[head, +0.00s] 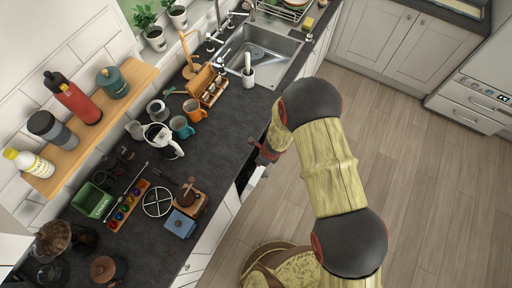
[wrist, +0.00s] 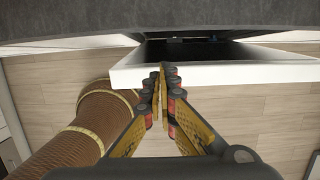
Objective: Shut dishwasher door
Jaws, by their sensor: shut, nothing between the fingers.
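The dishwasher door (wrist: 235,72) is a white panel standing partly open below the worktop edge in the wrist view. A dark gap shows between it and the counter. In the head view, a small part of the white door (head: 254,178) shows beside the dark opening at the counter front, with my arm close by. My gripper (wrist: 161,72) is shut and empty, its fingertips overlapping the door's top edge in the wrist view. I cannot tell whether they touch it. In the head view my gripper (head: 257,147) is beside the counter's front edge, above the opening.
The slate worktop (head: 225,140) holds mugs, a kettle, a spice box and other small items, with a sink (head: 262,50) at the far end. The wooden floor (head: 420,170) to the right is clear. White cabinets (head: 385,40) stand at the back.

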